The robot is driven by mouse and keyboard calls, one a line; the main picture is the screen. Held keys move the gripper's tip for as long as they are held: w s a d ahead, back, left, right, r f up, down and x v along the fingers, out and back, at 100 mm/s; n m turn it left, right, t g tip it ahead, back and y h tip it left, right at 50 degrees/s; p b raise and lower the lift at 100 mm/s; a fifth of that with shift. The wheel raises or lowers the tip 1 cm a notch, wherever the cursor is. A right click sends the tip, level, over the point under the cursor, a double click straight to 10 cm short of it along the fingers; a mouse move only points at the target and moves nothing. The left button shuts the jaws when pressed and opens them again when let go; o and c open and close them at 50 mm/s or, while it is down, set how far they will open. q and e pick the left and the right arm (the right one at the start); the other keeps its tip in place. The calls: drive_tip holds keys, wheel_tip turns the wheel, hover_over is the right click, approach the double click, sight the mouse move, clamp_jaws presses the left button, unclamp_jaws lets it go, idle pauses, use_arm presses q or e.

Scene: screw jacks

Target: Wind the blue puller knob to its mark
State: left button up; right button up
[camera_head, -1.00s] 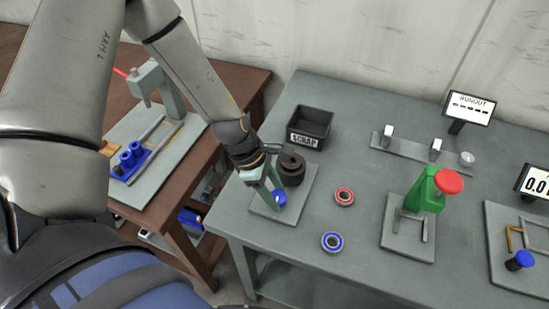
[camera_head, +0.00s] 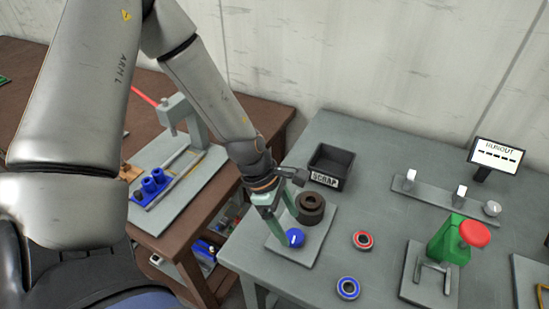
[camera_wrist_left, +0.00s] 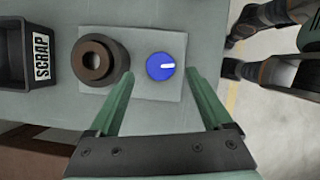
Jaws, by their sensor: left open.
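The blue puller knob (camera_head: 295,238) is round with a white pointer line and sits on a grey plate (camera_head: 302,257) near the table's front left. It also shows in the left wrist view (camera_wrist_left: 165,66), where its white line points right. Beside it on the plate is a dark brown ring-shaped block (camera_head: 311,208). My left gripper (camera_head: 282,238) is open, with green fingers pointing at the knob. In the left wrist view the fingertips (camera_wrist_left: 160,75) stand apart on either side of the knob, which lies between them or just beyond. I see no mark clearly. My right gripper is not in view.
A black SCRAP bin (camera_head: 331,165) stands behind the plate. A red ring (camera_head: 362,240) and a blue ring (camera_head: 348,287) lie to the right. Further right are a green press with a red knob (camera_head: 474,234) and a RUNOUT display (camera_head: 496,155). A brown bench (camera_head: 150,110) stands left.

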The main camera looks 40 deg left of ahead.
use_arm(q)
drive_tip(key=v, duration=0.8)
drive_tip(key=shift+r, duration=0.3)
drive_tip(key=shift+s+a, duration=0.1)
drive_tip(key=shift+a, duration=0.05)
